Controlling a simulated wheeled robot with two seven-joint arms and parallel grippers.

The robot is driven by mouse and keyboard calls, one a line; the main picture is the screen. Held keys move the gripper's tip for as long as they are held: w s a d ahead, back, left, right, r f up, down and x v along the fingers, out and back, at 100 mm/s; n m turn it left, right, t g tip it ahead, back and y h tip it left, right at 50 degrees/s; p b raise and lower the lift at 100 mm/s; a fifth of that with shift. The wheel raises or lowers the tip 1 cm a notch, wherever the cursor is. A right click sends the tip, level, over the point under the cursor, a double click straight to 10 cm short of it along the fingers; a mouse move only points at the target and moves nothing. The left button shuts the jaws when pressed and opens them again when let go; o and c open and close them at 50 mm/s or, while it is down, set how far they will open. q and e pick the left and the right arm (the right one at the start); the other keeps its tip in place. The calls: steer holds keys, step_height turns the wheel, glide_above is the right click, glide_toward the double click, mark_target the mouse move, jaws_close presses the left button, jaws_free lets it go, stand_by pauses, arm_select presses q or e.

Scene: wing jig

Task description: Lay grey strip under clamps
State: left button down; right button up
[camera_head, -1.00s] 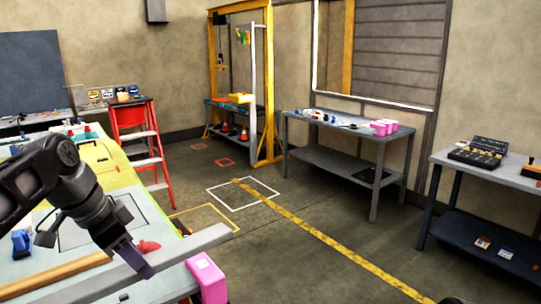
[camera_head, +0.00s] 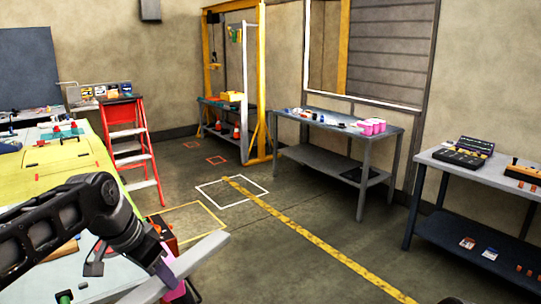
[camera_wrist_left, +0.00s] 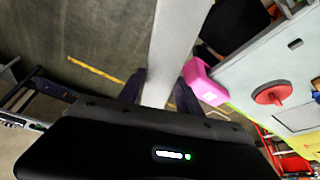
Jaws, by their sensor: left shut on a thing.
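My left gripper (camera_head: 168,272) comes in from the left in the head view and is shut on the grey strip (camera_head: 208,250). The strip is a long, straight light-grey bar, held above the near end of the work table and slanting up to the right past its edge. In the left wrist view the strip (camera_wrist_left: 176,45) runs between the two dark fingers of the gripper (camera_wrist_left: 160,88) and out of the top of the frame. I cannot make out the clamps for certain. My right gripper is not in view.
The yellow-and-pale work table (camera_head: 55,170) lies at left. A pink block (camera_wrist_left: 205,82) is beside the strip, and a red round knob (camera_wrist_left: 271,93) sits on a pale surface. A red stepladder (camera_head: 130,150) stands beyond. Open floor (camera_head: 290,240) lies to the right.

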arm_select(q)
steer(key=w+d+f+n+y+b, duration=0.1)
steer(key=w+d+f+n, duration=0.1)
steer(key=d+f, duration=0.6)
steer(key=w+d+f+n+y+b, duration=0.1)
steer(key=w+d+f+n, duration=0.1)
steer(key=d+f+n, duration=0.2)
steer(key=d+f, duration=0.3)
steer(key=f, duration=0.2)
steer(key=shift+d+t+b, duration=0.3)
steer(key=shift+d+t, duration=0.1)
steer(key=s+f, duration=0.4)
steer(key=f, duration=0.1)
